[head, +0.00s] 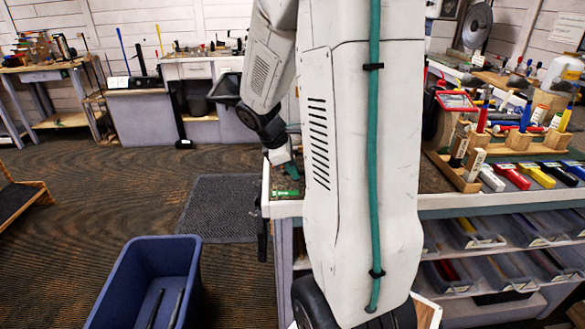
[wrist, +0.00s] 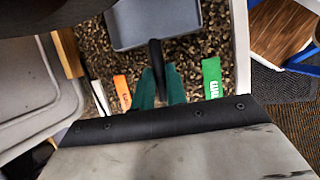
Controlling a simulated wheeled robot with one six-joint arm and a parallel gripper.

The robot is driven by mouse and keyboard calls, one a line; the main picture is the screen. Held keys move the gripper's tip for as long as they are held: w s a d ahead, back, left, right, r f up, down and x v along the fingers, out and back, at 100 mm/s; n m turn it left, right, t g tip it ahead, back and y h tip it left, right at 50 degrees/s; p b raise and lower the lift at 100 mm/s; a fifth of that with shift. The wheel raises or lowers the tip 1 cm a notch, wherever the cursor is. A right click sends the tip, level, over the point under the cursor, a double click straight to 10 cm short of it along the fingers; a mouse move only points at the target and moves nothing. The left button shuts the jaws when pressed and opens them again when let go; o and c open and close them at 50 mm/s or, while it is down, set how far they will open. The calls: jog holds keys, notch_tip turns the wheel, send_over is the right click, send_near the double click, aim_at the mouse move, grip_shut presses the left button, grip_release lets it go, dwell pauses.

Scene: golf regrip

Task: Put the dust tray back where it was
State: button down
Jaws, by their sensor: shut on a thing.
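The dust tray (wrist: 155,30) is a shallow grey-blue pan at the top of the wrist view, with its far part cut off by the frame. Its black handle (wrist: 156,54) points down between the teal fingers of my gripper (wrist: 160,86), which are shut on it. The tray shows over a dark speckled bench surface (wrist: 136,62); I cannot tell whether it touches it. In the head view my gripper (head: 280,155) is small beside my large white arm, above the bench's left end. I cannot make out the tray there.
A green grip (wrist: 212,78) lies right of my gripper, and orange (wrist: 122,92) and white (wrist: 98,94) ones lie left. A blue bin (head: 118,285) stands on the floor at lower left. Racks of colourful grips (head: 530,175) fill the right bench. The floor at left is mostly clear.

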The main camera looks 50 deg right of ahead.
jog(key=shift+f, duration=0.1)
jog(key=c, duration=1.4)
grip_release()
jog(key=shift+c, duration=0.2)
jog(key=v, duration=1.2)
jog(key=s+a+m+t+y, duration=0.1)
jog(key=s+a+m, duration=0.1)
jog(key=s+a, duration=0.3)
jog(key=s+a+r+m+t+y, duration=0.1)
jog(key=s+a, duration=0.4)
jog(key=a, duration=0.6)
jog(key=s+a+r+m+t+y, duration=0.1)
jog(key=s+a+m, duration=0.3)
jog(key=a, duration=0.5)
jog(key=shift+s+m+y, duration=0.3)
jog(key=shift+s+y, duration=0.5)
jog(key=shift+s, duration=0.05)
jog(key=shift+t, duration=0.3)
